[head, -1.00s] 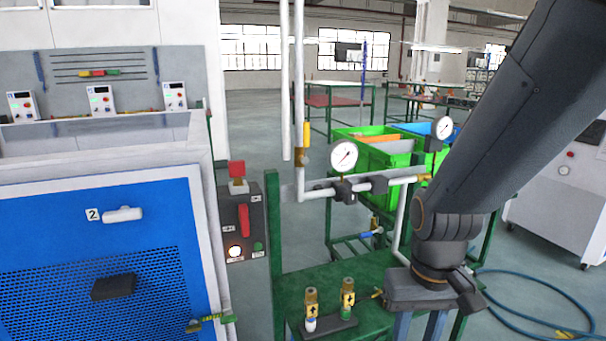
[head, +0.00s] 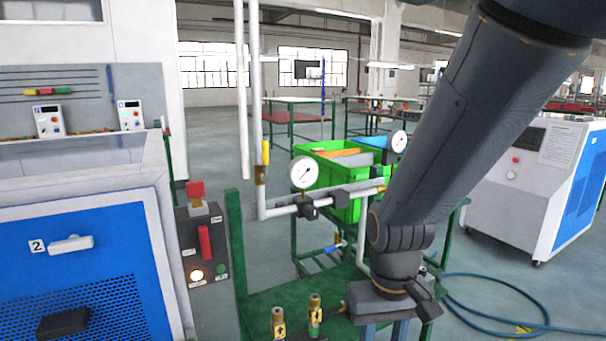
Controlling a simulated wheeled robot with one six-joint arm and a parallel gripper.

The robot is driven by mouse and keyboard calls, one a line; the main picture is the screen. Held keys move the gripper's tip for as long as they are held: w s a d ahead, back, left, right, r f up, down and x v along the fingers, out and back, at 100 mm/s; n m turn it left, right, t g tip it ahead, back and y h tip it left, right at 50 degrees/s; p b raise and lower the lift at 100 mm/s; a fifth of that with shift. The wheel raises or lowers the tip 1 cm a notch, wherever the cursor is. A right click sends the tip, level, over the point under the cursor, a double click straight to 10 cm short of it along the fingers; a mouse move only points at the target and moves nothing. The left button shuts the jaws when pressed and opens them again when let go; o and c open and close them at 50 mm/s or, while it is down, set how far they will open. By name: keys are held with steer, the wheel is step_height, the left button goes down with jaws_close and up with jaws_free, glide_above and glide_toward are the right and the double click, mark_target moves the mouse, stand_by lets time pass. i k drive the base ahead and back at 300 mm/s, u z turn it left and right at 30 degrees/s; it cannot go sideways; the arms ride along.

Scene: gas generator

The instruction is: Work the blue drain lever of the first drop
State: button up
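A small blue lever (head: 333,249) shows low behind the green stand, between the gauge pipe and my arm. It is small, and I cannot tell which drop it belongs to or its exact angle. The near white pipe drop (head: 255,110) carries a valve with an upright yellow handle (head: 265,153) and leads to a white gauge (head: 304,173). My gripper (head: 385,332) points down at the lower right of the blue lever in the picture. Its fingers stand apart with a gap between them; their tips are cut off by the bottom edge. It appears empty.
A green bench (head: 270,300) carries brass fittings (head: 315,312). A control box (head: 204,245) with a red handle stands left of it. Green crates (head: 330,160) stand behind the pipes. A blue hose (head: 490,320) lies on the floor at right.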

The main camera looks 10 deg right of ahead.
mark_target(343, 244)
steer(key=k, duration=1.25)
steer(key=u, duration=0.8)
steer(key=i, duration=1.55)
steer(key=z, duration=1.1)
steer(key=i, duration=0.3)
steer(key=z, duration=0.25)
